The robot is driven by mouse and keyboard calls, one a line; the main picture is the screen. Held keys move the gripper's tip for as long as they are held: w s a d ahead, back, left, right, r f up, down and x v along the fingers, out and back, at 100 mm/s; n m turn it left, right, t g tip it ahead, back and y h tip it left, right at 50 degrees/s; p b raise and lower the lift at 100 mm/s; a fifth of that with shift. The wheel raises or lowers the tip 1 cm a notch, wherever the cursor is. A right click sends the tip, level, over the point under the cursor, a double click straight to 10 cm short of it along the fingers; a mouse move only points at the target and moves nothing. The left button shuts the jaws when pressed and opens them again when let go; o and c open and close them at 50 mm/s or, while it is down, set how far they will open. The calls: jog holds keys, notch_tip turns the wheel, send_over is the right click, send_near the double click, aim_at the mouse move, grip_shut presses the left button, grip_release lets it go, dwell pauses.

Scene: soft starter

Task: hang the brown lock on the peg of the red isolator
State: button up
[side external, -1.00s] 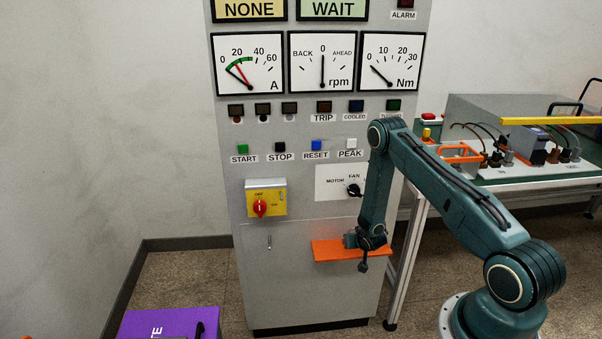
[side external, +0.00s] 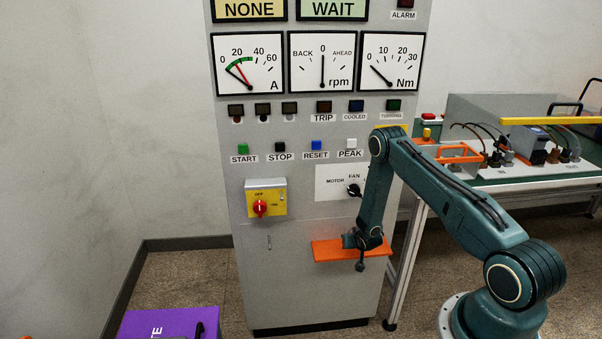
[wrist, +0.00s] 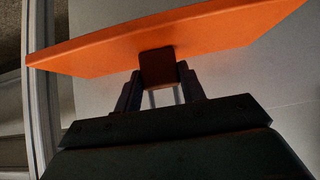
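The red isolator (side external: 260,208) is a red rotary knob on a yellow plate on the grey cabinet's lower left front. A small pale detail shows at the plate's right side, but I cannot tell whether it is the peg. My gripper (wrist: 160,88) is by the orange shelf (side external: 325,250); in the side view it is at the shelf's right part. In the wrist view the brown lock (wrist: 158,68) sits between my two fingers, which lie against its sides with no visible gap. Its grey shackle shows between the fingers. The lock cannot be made out in the side view.
The cabinet (side external: 310,290) carries gauges, buttons and a black selector (side external: 354,190) above the shelf. A bench (side external: 540,175) with wired parts stands at the right. A purple box (side external: 165,323) is at the lower left. The space before the isolator is clear.

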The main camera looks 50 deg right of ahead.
jog(key=c, duration=0.3)
notch_tip(320, 180, up, 10)
jog(key=shift+r, duration=0.1)
dwell(0.4)
jog(key=shift+w+a, duration=0.1)
dwell(0.4)
jog(key=w+a+r, duration=0.2)
jog(key=a+r, duration=0.1)
jog(key=a, duration=0.5)
jog(key=w+a+r+n+y, duration=0.1)
jog(key=w+a+r, duration=0.2)
jog(key=a, duration=0.6)
jog(key=w+a+r+n+t, duration=0.1)
jog(key=a+r, duration=0.3)
jog(key=a, duration=0.5)
jog(key=shift+w, duration=0.9)
jog(key=shift+w+d, duration=0.15)
jog(key=shift+d, duration=0.05)
